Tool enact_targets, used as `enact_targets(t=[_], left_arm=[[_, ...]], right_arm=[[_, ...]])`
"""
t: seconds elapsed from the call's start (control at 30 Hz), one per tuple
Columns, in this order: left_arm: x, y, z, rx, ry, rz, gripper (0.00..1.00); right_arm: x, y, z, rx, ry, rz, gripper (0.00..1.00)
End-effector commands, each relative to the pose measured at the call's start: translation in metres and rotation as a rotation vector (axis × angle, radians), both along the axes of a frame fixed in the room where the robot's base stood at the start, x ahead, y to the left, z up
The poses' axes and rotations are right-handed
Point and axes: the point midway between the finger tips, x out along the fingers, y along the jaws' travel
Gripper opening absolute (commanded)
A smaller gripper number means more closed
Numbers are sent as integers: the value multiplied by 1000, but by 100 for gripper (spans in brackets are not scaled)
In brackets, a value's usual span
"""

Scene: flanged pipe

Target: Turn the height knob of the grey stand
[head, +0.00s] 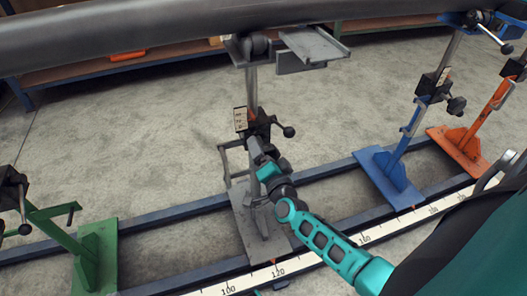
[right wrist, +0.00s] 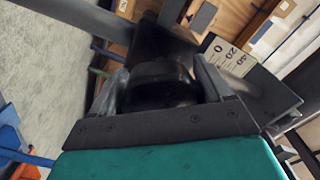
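The grey stand (head: 251,88) stands upright in the middle of the head view, its base plate (head: 250,225) across the rails. Its black clamp block (head: 259,122) has a ball-ended lever on the right. My right gripper (head: 257,150) reaches up to this block from below and hides part of it. In the right wrist view, a dark round height knob (right wrist: 162,88) fills the space between the two fingers of my right gripper (right wrist: 160,75). The fingers lie against both its sides. My left gripper is not in view.
A large grey pipe (head: 150,32) runs across the top. A green stand (head: 95,255) is at left; blue (head: 392,170) and orange (head: 470,145) stands are at right. A numbered scale (head: 335,247) runs along the front rail. The floor behind the stands is clear.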

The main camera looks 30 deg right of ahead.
Motion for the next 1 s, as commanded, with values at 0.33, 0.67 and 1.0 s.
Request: enact_targets(t=[0.33,0.67,1.0], left_arm=[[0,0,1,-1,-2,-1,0],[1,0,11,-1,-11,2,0],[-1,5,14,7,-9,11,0]], right_arm=[[0,0,0,-1,0,-1,98],[-28,6,1,-1,3,0,98],[-99,23,1,0,4,0,98]])
